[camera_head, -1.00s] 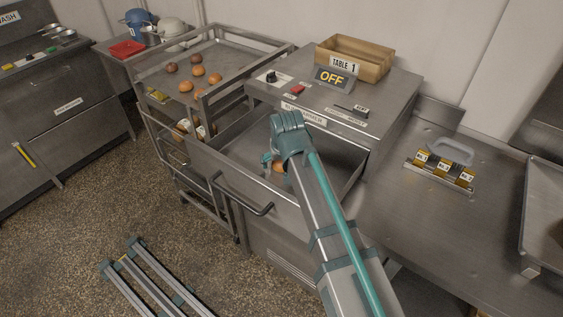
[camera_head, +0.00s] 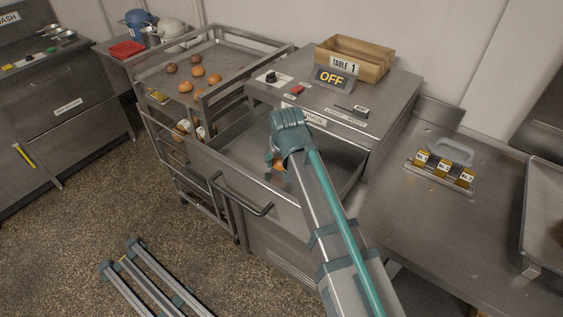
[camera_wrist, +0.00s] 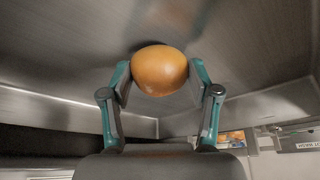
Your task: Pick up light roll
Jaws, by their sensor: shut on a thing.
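My gripper (camera_wrist: 159,82) is shut on a light roll (camera_wrist: 159,70), a smooth orange-tan round roll held between the two fingertips in the wrist view. In the head view the gripper (camera_head: 275,161) is low inside the open metal drawer (camera_head: 232,172), and the roll (camera_head: 279,166) shows only in part beside my arm. Whether the roll touches the drawer floor cannot be told. Several other rolls, some light and some dark, lie on the top tray of the rack cart (camera_head: 231,57) to the left.
The drawer's walls and front handle (camera_head: 243,203) surround the gripper closely. Above it, the machine top carries an OFF sign (camera_head: 331,79) and a wooden box (camera_head: 354,60) labelled TABLE 1. A counter (camera_head: 425,225) with small labelled blocks (camera_head: 445,171) stands to the right.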

